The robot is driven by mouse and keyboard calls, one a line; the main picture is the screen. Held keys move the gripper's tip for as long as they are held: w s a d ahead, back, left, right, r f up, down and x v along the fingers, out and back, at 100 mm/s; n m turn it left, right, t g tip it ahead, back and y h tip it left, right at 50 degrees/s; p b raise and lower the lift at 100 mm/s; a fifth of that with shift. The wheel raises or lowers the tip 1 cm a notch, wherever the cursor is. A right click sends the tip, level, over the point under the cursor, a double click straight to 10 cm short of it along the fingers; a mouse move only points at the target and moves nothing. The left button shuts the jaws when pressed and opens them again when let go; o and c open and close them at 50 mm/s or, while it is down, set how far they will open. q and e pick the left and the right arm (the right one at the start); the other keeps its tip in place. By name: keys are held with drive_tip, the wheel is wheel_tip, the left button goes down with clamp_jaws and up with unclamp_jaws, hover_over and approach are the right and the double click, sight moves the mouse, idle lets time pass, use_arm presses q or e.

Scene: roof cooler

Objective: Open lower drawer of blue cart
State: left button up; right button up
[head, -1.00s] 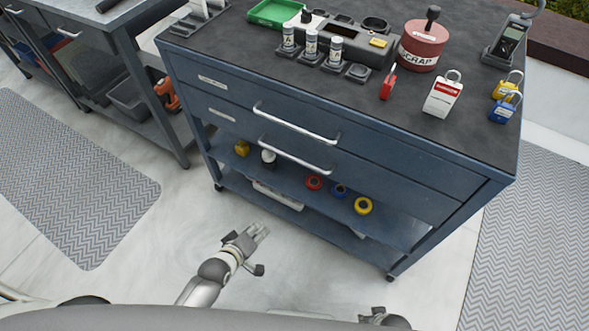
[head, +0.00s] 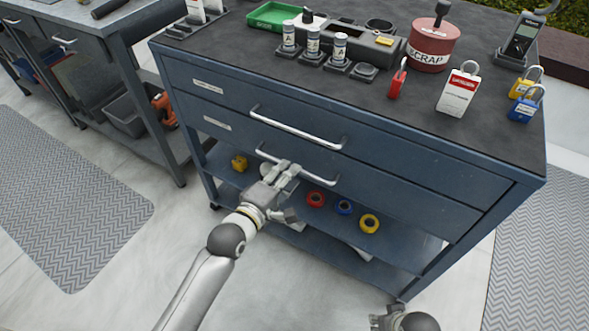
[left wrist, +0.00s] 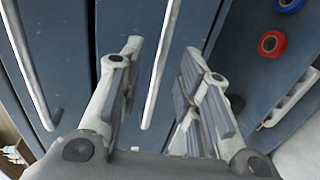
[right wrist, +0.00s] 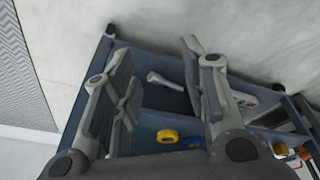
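The blue cart (head: 350,190) has two shut drawers, each with a long silver bar handle. The lower drawer (head: 385,190) has its handle (head: 318,179) partly hidden behind my left gripper (head: 291,190). In the left wrist view my left gripper (left wrist: 162,55) is open, and the lower handle (left wrist: 157,80) runs between its two fingers without visible finger contact. The upper drawer handle (left wrist: 32,65) is off to the left there. My right gripper (head: 382,318) is low, near the cart's front right corner; in the right wrist view it (right wrist: 153,55) is open and empty.
The cart's open shelf below holds red (head: 315,199), blue (head: 344,207) and yellow (head: 369,223) tape rolls and a yellow item (head: 239,163). Padlocks and a red scrap can (head: 432,45) stand on top. A grey workbench (head: 125,60) is at left. Floor before the cart is clear.

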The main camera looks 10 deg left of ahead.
use_arm(q)
drive_tip(key=shift+b+x, duration=0.3)
drive_tip(key=shift+x, duration=1.8)
use_arm(e)
drive_tip(key=shift+w+r, duration=0.15)
drive_tip(key=shift+r, duration=1.45)
use_arm(q)
clamp_jaws()
